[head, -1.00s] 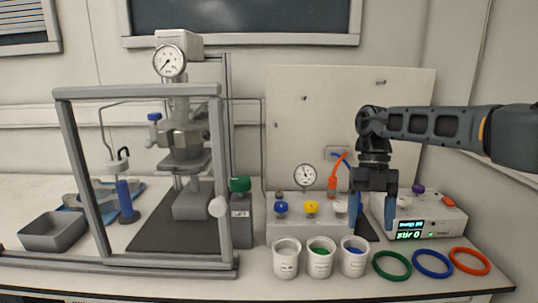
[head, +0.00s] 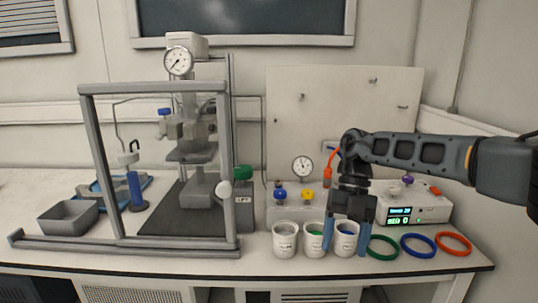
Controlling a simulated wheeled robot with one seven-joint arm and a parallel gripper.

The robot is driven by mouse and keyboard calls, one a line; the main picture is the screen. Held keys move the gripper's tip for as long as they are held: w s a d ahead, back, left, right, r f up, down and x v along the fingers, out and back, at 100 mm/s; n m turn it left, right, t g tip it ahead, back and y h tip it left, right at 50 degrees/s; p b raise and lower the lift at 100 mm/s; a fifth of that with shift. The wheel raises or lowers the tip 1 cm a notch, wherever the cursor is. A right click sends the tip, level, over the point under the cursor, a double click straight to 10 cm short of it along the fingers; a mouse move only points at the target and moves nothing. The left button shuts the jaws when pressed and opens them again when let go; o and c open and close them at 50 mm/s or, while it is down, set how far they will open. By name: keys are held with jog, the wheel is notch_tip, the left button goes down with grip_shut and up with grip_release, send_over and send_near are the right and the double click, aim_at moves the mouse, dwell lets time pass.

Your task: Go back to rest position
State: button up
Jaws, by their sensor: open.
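My gripper (head: 345,246) is at the right of the head view, on the arm that reaches in from the right edge. Its two blue fingers point down, spread apart, with nothing held between them. The fingers show in front of the right-hand white cup (head: 346,229) with blue contents; whether they touch it cannot be told. The gripper body hides part of the valve panel behind it.
White cups (head: 285,240) stand along the front edge. Green (head: 382,248), blue (head: 418,246) and red (head: 453,244) rings lie to the right, before the stirrer box (head: 420,204). A framed reactor (head: 195,150) stands left, with a grey tray (head: 68,217).

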jog(key=s+a+f+n+g+y, duration=0.1)
jog(key=s+a+f+y, duration=0.15)
jog(key=s+a, duration=0.4)
jog(key=s+a+f+n+g+y, duration=0.1)
jog(key=s+a+f+g+y, duration=0.2)
jog(key=a, duration=0.7)
jog(key=s+a+f+n+y, duration=0.1)
jog(key=s+a+f+y, duration=0.1)
jog(key=s+a, duration=0.5)
jog(key=s+a+r+m+y, duration=0.4)
jog(key=s+a+r+y, duration=0.6)
jog(key=s+a+y, duration=0.3)
jog(key=s+d+m+t+h, duration=0.1)
jog(key=d+m+t+h, duration=0.55)
jog(key=m+t, duration=0.85)
jog(key=s+d+m+t+h, duration=0.1)
jog(key=d+m+t+h, duration=0.3)
jog(key=d+m+t, duration=0.8)
jog(key=s+d+f+m+g+h, duration=0.1)
jog(key=s+d+f+m+h, duration=0.1)
jog(key=s+d+h, duration=0.4)
jog(key=s+d+f+m+g+h, duration=0.2)
jog(key=s+d+m+h, duration=0.3)
jog(key=s+d, duration=0.9)
jog(key=d+f+h, duration=0.1)
jog(key=d, duration=0.2)
jog(key=shift+f, duration=0.25)
